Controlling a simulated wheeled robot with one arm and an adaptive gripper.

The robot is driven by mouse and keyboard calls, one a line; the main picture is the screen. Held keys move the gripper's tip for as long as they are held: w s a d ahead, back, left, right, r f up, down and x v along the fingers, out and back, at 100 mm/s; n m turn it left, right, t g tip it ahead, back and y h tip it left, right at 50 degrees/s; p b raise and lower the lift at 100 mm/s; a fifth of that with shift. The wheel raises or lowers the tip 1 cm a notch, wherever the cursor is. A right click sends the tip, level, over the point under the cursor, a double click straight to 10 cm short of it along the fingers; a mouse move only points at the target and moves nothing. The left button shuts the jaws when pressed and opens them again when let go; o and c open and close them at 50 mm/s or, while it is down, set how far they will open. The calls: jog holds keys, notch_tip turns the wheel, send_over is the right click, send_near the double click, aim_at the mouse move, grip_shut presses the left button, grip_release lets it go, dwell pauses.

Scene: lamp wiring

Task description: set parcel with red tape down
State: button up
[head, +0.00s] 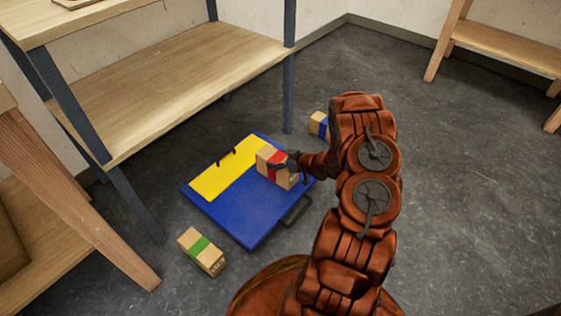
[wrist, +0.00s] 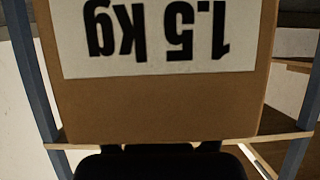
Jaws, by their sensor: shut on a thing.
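The parcel with red tape (head: 266,161) is a small cardboard box with a red band, over the blue part of a blue and yellow board (head: 242,216). My gripper (head: 287,163) is shut on it, coming from the right. I cannot tell whether the parcel touches the board or hangs just above it. In the wrist view the parcel (wrist: 160,105) fills most of the picture, with a white label reading "1.5 kg" upside down. The dark gripper parts (wrist: 160,163) show at the bottom; the fingertips are hidden.
A parcel with green tape (head: 203,251) lies on the floor near the board's front left corner. A parcel with blue tape (head: 319,124) stands behind the board, beside my arm. A wooden shelf (head: 180,85) with dark posts rises at the left.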

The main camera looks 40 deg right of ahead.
notch_tip(320, 180, down, 3)
jog(key=shift+f+b, duration=0.15)
jog(key=shift+b, duration=0.65)
jog(key=o, duration=1.8)
jog(key=shift+c, duration=0.2)
